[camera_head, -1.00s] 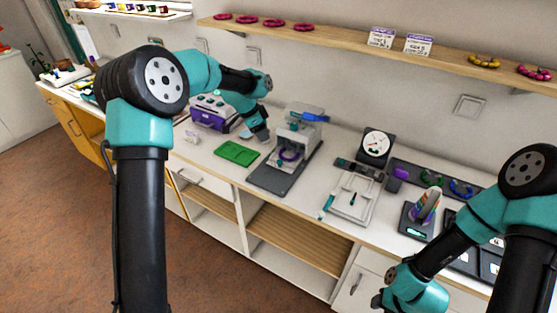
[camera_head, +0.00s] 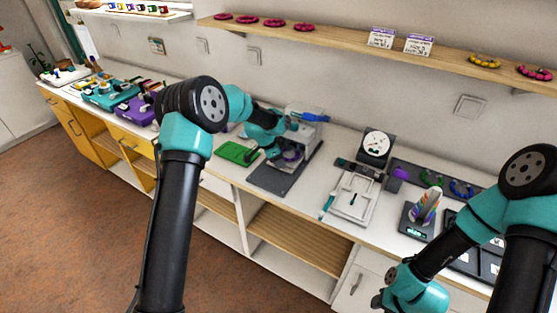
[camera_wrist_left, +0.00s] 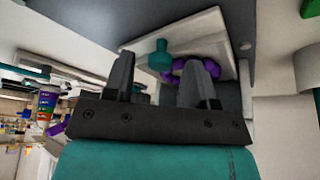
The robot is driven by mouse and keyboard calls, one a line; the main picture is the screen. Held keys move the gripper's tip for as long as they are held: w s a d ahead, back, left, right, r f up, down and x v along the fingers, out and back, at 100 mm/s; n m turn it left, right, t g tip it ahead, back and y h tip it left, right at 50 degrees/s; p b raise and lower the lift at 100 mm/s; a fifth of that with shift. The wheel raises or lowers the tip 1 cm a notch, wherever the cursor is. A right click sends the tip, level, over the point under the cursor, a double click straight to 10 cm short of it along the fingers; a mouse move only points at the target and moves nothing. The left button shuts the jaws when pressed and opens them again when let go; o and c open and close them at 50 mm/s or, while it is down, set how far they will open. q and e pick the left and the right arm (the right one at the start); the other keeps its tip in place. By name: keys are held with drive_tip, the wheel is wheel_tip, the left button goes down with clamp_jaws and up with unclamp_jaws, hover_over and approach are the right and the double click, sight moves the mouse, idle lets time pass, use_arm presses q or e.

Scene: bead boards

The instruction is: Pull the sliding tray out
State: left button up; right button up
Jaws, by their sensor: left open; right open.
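The sliding tray (camera_wrist_left: 225,48) is a pale plate at the press-like machine (camera_head: 304,122), with a teal knob (camera_wrist_left: 160,56) at its near edge and a purple bead ring (camera_wrist_left: 196,68) on it. The ring also shows in the head view (camera_head: 291,155). My left gripper (camera_wrist_left: 163,76) is open, and in the left wrist view the knob appears between its fingers; I cannot tell whether they touch it. In the head view the left gripper (camera_head: 262,154) is beside the machine's left front. My right gripper (camera_head: 383,298) is at the bottom, away from the machine, its fingers barely visible.
A dark base plate (camera_head: 268,181) lies under the machine. A green mat (camera_head: 233,152) lies left of it, close to my left gripper. A white frame board (camera_head: 354,196), a dial (camera_head: 376,145) and a bead cone (camera_head: 426,205) stand to the right.

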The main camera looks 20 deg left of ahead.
use_arm(q)
drive_tip(key=shift+w+d+f, duration=0.1)
drive_tip(key=shift+f, duration=0.2)
drive_tip(key=shift+c, duration=0.4)
clamp_jaws()
